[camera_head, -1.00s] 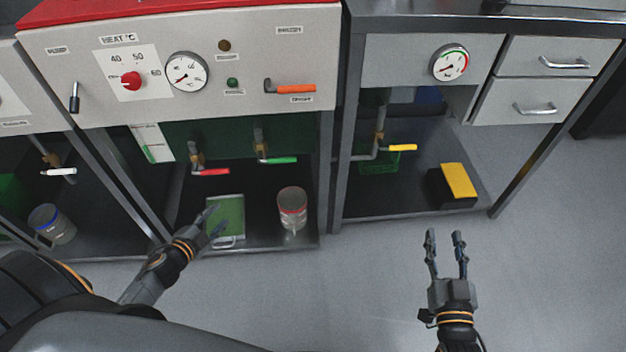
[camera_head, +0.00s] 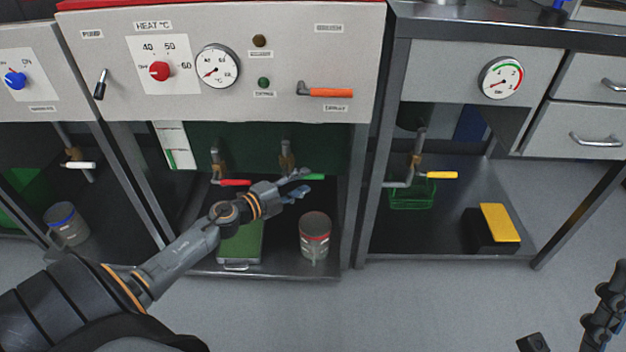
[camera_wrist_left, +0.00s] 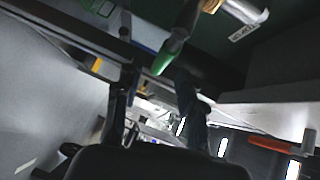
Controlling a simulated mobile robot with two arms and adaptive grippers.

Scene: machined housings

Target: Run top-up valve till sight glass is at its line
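The green-handled valve (camera_head: 314,177) is under the middle cabinet, and its lever also shows in the left wrist view (camera_wrist_left: 168,55). I cannot tell for sure that it is the top-up valve; a small tag (camera_wrist_left: 243,33) near it is hard to read. My left gripper (camera_head: 301,183) is open at the green lever, with its fingers spread on either side of the lever's end in the wrist view (camera_wrist_left: 152,105). I cannot tell if they touch it. A white panel with a green stripe (camera_head: 178,146), possibly the sight glass, stands left of the valves. My right gripper (camera_head: 612,290) is partly cut off at the right edge.
A red-handled valve (camera_head: 235,183) is just left of the green one. An orange lever (camera_head: 330,93) is above on the panel. A yellow-handled valve (camera_head: 441,175) is right, past a post.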

